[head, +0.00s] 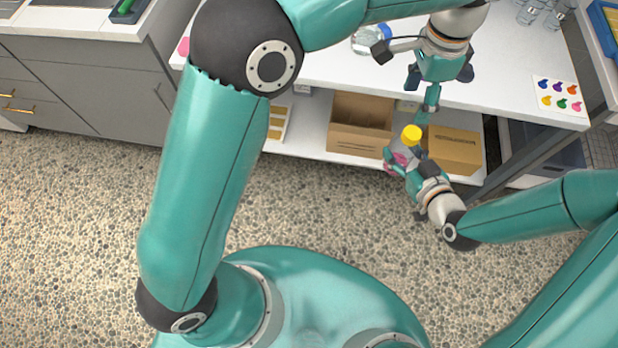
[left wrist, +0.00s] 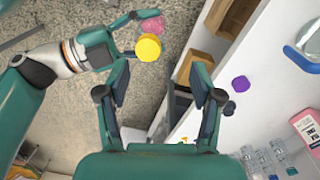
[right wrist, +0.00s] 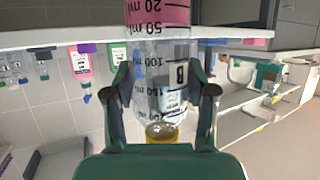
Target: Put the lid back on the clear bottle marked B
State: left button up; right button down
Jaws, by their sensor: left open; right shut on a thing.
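The clear bottle marked B (right wrist: 165,75) holds pink liquid and has volume marks; the right wrist view shows it upside down. My right gripper (head: 403,157) is shut around its side and holds it off the table's front edge, above the lower shelf. A yellow lid (head: 411,132) sits at the bottle's top and shows from above in the left wrist view (left wrist: 148,47). I cannot tell how tightly it is seated. My left gripper (head: 427,104) is open and empty, above and behind the lid, apart from it. Its two fingers (left wrist: 156,95) are spread in the left wrist view.
The white table (head: 320,75) holds a blue-topped container (head: 368,40), a card with coloured spots (head: 558,96) and several small glass bottles (head: 530,12). Cardboard boxes (head: 359,140) stand on the lower shelf behind the bottle. The pebbled floor in front is clear.

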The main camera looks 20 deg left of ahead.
pick_arm(q)
jog(key=s+a+f+h, duration=0.1)
jog(key=a+f, duration=0.2)
jog(key=f, duration=0.4)
jog(key=s+a+f+n+g, duration=0.1)
jog(key=s+a+f, duration=0.15)
jog(key=f, duration=0.55)
jog(key=a+f+h, duration=0.1)
jog(key=a+f, duration=0.2)
jog(key=f, duration=0.4)
jog(key=s+a+f+n+t+h, duration=0.1)
jog(key=s+a+f+n, duration=0.2)
jog(key=s+f+n, duration=0.3)
jog(key=s+a+f+n+t, duration=0.1)
jog(key=s+a+f+n, duration=0.1)
jog(key=s+f+n, duration=0.4)
jog(key=s+n, duration=0.1)
jog(key=s, duration=0.3)
jog(key=shift+a+f+n+h, duration=0.15)
jog(key=shift+a+n+h, duration=0.15)
jog(key=shift+a+h, duration=0.1)
jog(key=shift+w, duration=0.1)
